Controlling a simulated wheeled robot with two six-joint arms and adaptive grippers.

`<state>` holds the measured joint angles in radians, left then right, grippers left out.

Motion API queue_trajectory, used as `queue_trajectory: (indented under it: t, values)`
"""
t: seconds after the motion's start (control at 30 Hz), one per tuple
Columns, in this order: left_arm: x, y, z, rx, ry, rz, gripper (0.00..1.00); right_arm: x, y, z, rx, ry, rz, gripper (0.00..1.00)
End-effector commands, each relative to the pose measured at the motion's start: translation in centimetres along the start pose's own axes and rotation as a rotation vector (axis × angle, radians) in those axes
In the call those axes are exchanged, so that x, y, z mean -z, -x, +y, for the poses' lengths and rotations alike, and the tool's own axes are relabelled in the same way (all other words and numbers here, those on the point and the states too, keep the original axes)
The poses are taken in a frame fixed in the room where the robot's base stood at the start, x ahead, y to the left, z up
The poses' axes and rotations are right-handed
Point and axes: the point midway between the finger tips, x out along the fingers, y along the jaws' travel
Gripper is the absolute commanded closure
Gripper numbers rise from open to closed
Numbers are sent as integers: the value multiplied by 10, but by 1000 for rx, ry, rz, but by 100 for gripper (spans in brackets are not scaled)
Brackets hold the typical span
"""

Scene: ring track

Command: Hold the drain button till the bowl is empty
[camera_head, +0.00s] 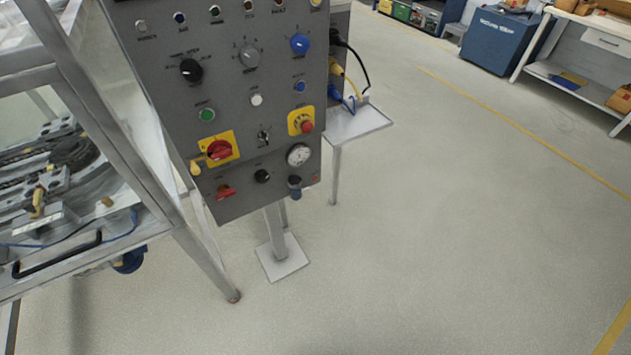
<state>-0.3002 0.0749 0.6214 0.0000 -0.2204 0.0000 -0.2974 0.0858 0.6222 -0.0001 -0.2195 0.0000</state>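A grey control panel (228,130) stands on a post in the upper middle of the head view, seen tilted. It carries several buttons and knobs, among them a green button (206,114), a white button (256,99), a small blue button (299,86) and a larger blue knob (299,43). A red button on a yellow plate (302,121) and a pressure gauge (298,155) sit at its right side. Labels are too small to read, so I cannot tell which is the drain button. A bowl is not clearly identifiable. Neither gripper is in view.
A metal-framed machine (110,130) with a black handle stands close on the left. A small side shelf (358,122) with plugs and cables juts out right of the panel. The floor (430,240) to the right is clear. A blue cabinet (497,40) and workbench stand far right.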

Motion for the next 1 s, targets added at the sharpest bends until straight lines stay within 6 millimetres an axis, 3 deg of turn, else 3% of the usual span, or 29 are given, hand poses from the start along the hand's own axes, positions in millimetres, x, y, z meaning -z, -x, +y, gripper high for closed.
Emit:
queue_trajectory:
  t: [0.03, 0.27, 1.0]
  values:
    - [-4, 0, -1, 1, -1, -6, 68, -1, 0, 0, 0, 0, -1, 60]
    - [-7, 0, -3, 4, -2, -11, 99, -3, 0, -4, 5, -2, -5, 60]
    - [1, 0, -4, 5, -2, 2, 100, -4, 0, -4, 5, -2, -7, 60]
